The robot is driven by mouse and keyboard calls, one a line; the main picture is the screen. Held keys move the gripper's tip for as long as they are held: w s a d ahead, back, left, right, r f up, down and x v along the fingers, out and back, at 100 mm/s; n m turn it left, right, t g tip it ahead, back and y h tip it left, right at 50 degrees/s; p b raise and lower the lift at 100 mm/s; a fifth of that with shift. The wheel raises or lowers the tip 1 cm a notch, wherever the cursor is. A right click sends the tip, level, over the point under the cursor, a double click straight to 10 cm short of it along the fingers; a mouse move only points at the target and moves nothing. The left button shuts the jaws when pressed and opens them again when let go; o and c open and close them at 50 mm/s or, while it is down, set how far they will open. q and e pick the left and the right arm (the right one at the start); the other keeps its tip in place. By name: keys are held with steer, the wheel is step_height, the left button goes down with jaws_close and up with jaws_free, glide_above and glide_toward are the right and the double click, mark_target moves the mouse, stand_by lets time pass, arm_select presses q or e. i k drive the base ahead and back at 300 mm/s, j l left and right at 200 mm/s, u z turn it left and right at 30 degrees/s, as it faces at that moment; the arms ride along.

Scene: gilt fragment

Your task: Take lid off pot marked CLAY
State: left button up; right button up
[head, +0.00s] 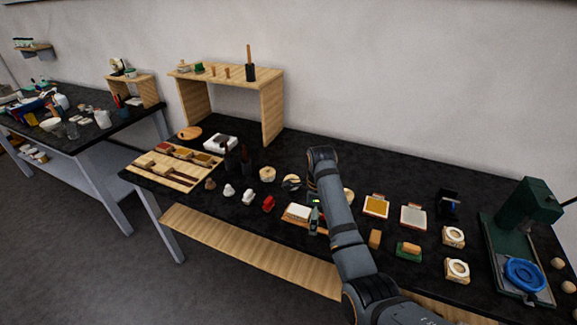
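No marking reading CLAY is legible at this size, so I cannot tell which pot bears it. Small round cream pots or tins stand mid-table: one (267,174) at the left, a cream-and-dark one (291,183) beside it, and another round cream thing (348,195) partly hidden behind my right arm. My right arm comes in from the bottom right and bends down over the table. Its gripper (314,218) points down near a pale block (298,212), in front of the round pots. The fingers are too small to tell open from shut. My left gripper is out of view.
A wooden shelf stand (272,118) rises at the back left of the black table (405,172). A wooden tray (150,176) lies at the left. A green press (528,204) stands at the right.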

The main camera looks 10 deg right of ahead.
mark_target(292, 178)
steer(key=i, duration=1)
